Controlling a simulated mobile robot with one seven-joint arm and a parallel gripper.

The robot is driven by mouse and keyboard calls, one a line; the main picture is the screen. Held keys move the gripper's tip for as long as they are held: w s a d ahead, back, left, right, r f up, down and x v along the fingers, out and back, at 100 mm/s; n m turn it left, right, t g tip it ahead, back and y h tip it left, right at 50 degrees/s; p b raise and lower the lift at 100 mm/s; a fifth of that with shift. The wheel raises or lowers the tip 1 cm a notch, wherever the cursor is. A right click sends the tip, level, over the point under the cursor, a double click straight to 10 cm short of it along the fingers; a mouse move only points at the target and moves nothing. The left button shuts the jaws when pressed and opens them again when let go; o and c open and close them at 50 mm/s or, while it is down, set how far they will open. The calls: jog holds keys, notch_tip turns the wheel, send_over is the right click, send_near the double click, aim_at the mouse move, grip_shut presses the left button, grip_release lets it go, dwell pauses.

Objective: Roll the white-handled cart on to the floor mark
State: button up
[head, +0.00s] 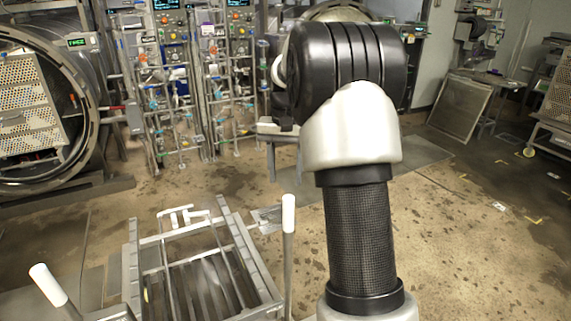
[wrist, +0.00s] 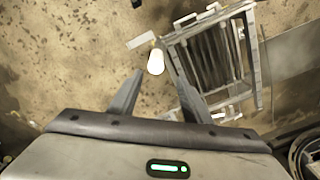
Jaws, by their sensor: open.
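The white-handled cart (head: 133,270) stands at the lower left of the head view, a grey metal frame with a slatted top. It has two upright posts with white grips, the right grip (head: 289,215) and the left grip (head: 48,285). In the wrist view, a white grip (wrist: 156,62) shows just beyond and between the fingertips of my gripper (wrist: 158,82), with the cart frame (wrist: 255,60) to its right. My gripper is open with nothing between its fingers. Yellow corner marks (head: 534,219) lie on the floor at the right; I cannot tell which is the task's mark.
A round autoclave opening (head: 92,125) with a perforated basket (head: 25,105) is at the left. Valve piping (head: 165,90) stands along the back. A perforated rack on casters (head: 553,115) is at the far right. Open floor (head: 460,260) lies right of my arm.

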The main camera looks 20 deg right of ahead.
jog(key=shift+r, duration=1.4)
